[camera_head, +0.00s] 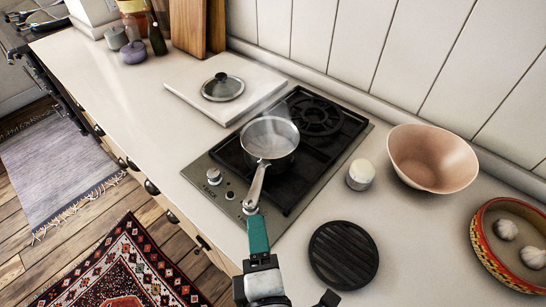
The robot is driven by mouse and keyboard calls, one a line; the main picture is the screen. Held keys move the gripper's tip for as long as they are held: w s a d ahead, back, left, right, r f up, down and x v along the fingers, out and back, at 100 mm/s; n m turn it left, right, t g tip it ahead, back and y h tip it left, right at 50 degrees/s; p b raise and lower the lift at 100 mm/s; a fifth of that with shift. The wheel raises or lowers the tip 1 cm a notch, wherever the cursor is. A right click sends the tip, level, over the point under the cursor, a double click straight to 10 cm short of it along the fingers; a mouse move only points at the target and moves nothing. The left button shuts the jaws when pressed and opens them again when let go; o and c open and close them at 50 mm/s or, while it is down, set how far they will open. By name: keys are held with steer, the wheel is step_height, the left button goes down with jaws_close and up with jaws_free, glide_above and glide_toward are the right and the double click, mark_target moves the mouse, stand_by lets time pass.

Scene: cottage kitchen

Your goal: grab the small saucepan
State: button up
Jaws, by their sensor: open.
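The small saucepan (278,155) is a silver metal pan standing upright on the left, near burner of the dark gas hob (300,177). Its long metal handle points toward me, over the hob's front control strip. My gripper (258,232) is at the lower middle, with a teal finger part close to the end of that handle. The jaws are open. From this angle I cannot tell whether the handle end lies between the fingers or whether they touch it. Faint pale wisps show over the pan.
A glass lid (222,90) lies on a white board (190,82) behind left. A small white-topped jar (360,174), a pink bowl (430,160), a black ridged disc (343,255) and a basket (487,235) with garlic stand to the right. The left counter (110,85) is mostly clear.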

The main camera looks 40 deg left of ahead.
mark_target(256, 202)
steer(key=x, duration=0.7)
steer(key=p+x, duration=0.1)
steer(key=x, duration=0.3)
steer(key=shift+w+f, duration=0.25)
steer(key=shift+f, duration=0.2)
steer(key=shift+c, duration=0.2)
jaws_close()
stand_by(0.8)
steer(key=shift+r, duration=0.15)
